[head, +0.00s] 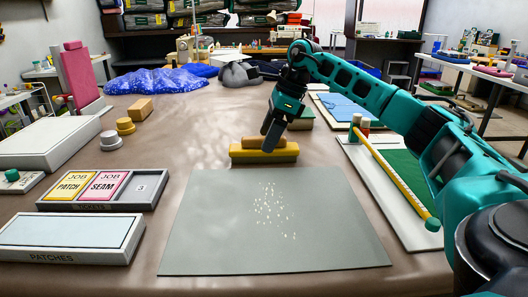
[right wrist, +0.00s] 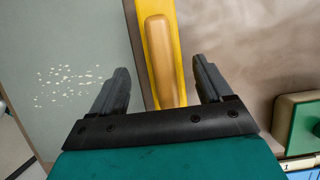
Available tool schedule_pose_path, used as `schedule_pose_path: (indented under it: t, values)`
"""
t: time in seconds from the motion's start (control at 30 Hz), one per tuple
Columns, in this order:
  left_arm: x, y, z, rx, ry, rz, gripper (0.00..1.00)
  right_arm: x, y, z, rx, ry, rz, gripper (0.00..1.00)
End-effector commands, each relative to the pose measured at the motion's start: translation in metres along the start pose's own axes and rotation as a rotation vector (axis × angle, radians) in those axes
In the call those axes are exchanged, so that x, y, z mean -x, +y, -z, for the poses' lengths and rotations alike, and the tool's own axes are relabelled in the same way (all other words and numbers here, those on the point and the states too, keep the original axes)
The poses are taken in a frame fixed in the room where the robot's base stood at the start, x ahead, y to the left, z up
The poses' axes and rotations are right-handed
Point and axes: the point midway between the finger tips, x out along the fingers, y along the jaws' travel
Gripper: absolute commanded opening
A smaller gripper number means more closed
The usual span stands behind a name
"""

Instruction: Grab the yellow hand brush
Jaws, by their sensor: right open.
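The yellow hand brush (head: 280,154) lies on the brown table at the back edge of the grey mat. It has a yellow base and a tan wooden-looking handle on top. My right gripper (head: 271,137) is above the brush, pointing down. In the right wrist view, the brush (right wrist: 157,60) runs up between the two open fingers of my right gripper (right wrist: 158,88), with a gap on each side. My left gripper is not in view.
The grey mat (head: 215,235) holds scattered white bits (head: 270,207). A ticket tray (head: 103,189) and a patches box (head: 70,238) stand at left. A green box (head: 302,120) is just behind the brush. A tray with a yellow stick (head: 390,175) lies at right.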

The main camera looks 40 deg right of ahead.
Motion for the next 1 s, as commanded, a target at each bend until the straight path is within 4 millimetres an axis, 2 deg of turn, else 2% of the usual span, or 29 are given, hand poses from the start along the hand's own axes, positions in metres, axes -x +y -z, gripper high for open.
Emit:
schedule_pose_path:
  t: [0.1,0.23,0.53,1.0]
  values:
    - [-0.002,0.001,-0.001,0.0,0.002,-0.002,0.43,-0.021,-0.004,0.004,-0.002,0.002,-0.003,0.79]
    - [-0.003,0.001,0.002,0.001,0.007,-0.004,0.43,-0.036,-0.004,0.003,-0.001,0.002,-0.002,0.79]
    - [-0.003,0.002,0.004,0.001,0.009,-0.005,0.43,-0.04,-0.004,0.003,0.0,0.001,0.0,0.79]
    - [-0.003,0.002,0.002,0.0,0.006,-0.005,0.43,-0.04,-0.004,0.003,-0.001,0.001,0.0,0.34]
